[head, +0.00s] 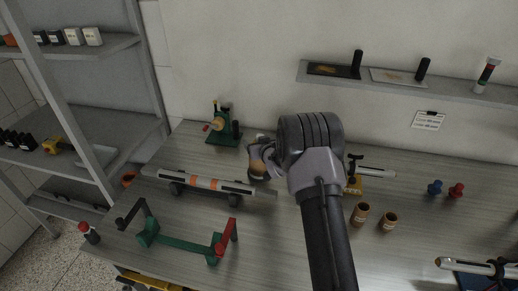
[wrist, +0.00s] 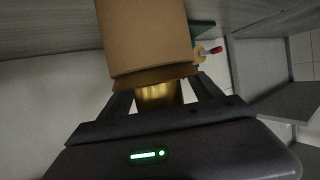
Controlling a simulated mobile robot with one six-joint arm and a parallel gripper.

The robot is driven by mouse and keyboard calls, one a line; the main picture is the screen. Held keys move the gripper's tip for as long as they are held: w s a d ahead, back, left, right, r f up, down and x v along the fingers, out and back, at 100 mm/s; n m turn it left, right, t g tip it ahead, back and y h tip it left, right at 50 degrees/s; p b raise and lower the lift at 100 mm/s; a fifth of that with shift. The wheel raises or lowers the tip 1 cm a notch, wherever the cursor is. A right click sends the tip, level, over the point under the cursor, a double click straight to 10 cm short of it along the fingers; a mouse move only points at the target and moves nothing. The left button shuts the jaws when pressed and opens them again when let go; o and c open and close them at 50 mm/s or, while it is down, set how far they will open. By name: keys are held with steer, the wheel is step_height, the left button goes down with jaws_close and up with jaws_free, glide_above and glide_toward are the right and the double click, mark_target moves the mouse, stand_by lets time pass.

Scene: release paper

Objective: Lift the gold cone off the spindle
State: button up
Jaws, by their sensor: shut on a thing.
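My gripper (wrist: 155,97) is shut on a gold piece (wrist: 158,93), which shows between its fingers in the wrist view. A tan cylinder (wrist: 145,40) with a darker rim rises beyond the fingertips, in line with the gold piece; I cannot tell whether they are one body. In the head view my gripper (head: 258,168) is left of my arm, over the back of the table, with a small brownish-gold part showing at its tips. I cannot make out a spindle under it, or whether the gold piece touches one.
A green stand (head: 222,137) with a red knob is behind left of my gripper. A long grey bar with orange bands (head: 203,183) lies close in front. A green frame (head: 183,243) is at front left; two brown tubes (head: 360,213) stand right of my arm.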

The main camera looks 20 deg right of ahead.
steer(key=shift+s+f, duration=0.1)
steer(key=shift+f, duration=0.1)
steer(key=shift+r, duration=0.5)
jaws_close()
steer(key=shift+r+p, duration=0.45)
steer(key=shift+r, duration=0.1)
steer(key=shift+r+p, duration=0.8)
steer(key=shift+r, duration=1.65)
step_height(320, 180, up, 6)
steer(key=p, duration=0.2)
steer(key=shift+w, duration=0.2)
